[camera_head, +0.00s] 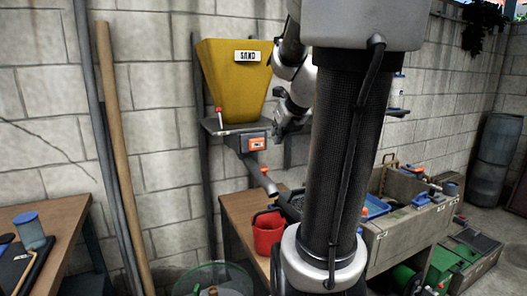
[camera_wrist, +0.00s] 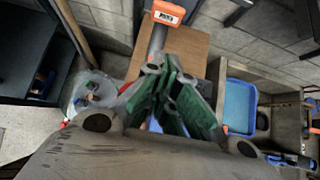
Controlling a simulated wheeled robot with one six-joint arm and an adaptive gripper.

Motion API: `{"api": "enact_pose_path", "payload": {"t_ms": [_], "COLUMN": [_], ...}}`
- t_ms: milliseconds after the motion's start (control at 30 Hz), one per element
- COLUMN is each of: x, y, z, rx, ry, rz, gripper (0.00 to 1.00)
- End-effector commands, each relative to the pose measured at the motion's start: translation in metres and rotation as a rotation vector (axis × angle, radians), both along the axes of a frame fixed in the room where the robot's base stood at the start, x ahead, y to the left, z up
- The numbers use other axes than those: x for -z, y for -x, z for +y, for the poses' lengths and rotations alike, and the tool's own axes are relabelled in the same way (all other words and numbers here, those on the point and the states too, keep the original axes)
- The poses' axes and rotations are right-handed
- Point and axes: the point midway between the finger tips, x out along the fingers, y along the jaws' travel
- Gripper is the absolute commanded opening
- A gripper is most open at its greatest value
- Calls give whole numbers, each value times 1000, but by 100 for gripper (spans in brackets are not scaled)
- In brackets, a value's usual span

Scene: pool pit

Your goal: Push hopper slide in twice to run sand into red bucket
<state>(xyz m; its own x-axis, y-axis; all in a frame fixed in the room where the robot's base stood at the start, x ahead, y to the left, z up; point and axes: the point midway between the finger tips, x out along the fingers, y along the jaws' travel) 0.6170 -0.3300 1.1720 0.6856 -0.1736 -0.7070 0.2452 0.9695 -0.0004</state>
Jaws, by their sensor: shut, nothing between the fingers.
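The yellow hopper (camera_head: 233,72) marked SAND hangs on the wall in the head view. Below it is a grey shelf with an orange labelled block (camera_head: 257,143) at its front; the orange block also shows at the top of the wrist view (camera_wrist: 168,12). I cannot tell exactly which part is the slide. A grey spout (camera_head: 262,180) slopes down toward the red bucket (camera_head: 268,233), which stands upright on a wooden bench. My gripper (camera_head: 280,128) is just right of the orange block, apparently apart from it. In the wrist view its green-padded fingers (camera_wrist: 172,95) are shut and empty.
The wooden bench (camera_head: 238,207) stands under the hopper, with a stone sink (camera_head: 400,236) to its right. A blue tray (camera_wrist: 239,106) lies right of my fingers in the wrist view. A clear bin (camera_head: 215,278) is on the floor. Poles lean on the wall at left.

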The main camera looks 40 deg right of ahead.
Motion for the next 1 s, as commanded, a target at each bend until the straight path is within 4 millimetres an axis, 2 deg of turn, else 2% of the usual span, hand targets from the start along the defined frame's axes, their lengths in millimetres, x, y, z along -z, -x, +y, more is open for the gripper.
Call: {"api": "enact_pose_path", "payload": {"t_ms": [233, 633, 800, 1000], "x": [16, 75, 71, 71], "y": [-14, -71, -96, -107], "z": [-3, -18, -24, -27], "rx": [-1, 1, -1, 0], "ry": [-3, -4, 0, 0], "rz": [3, 4, 0, -1], "gripper": [0, 0, 0, 0]}}
